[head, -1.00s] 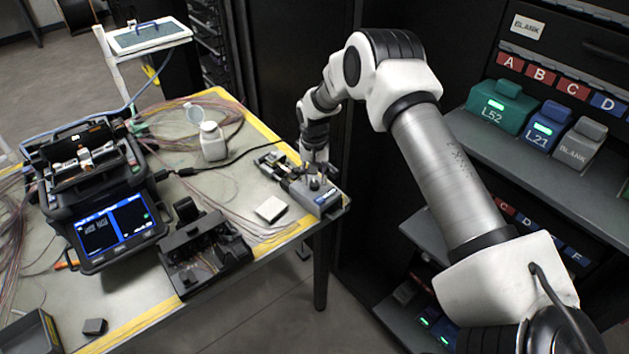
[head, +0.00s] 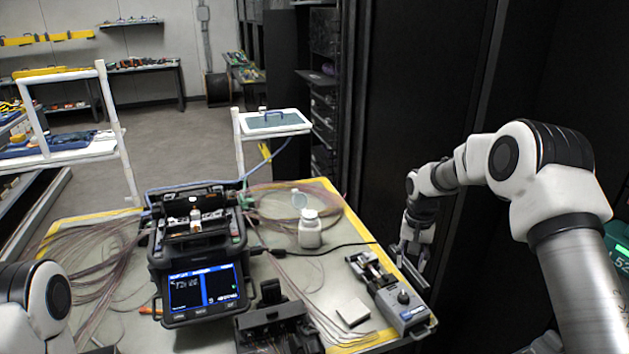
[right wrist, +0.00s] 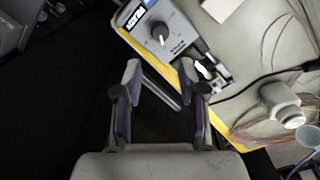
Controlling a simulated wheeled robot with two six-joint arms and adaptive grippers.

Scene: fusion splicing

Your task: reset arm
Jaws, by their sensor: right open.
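My right gripper (head: 412,272) hangs by the right edge of the table, just beyond the grey device with the knob (head: 403,300). In the right wrist view its two fingers (right wrist: 160,75) are spread with nothing between them, and the table edge lies ahead of the tips. The grey device also shows there (right wrist: 162,35), apart from the fingers as far as I can tell. Part of my left arm shows at the lower left of the head view; its gripper is out of frame.
The fusion splicer (head: 197,250) with its lit screen stands mid-table. A white bottle (head: 310,232), a white block (head: 353,311) and a black holder (head: 277,325) are nearby. Loose fibres cover the table (head: 340,205). A dark cabinet (head: 420,80) rises behind my right arm.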

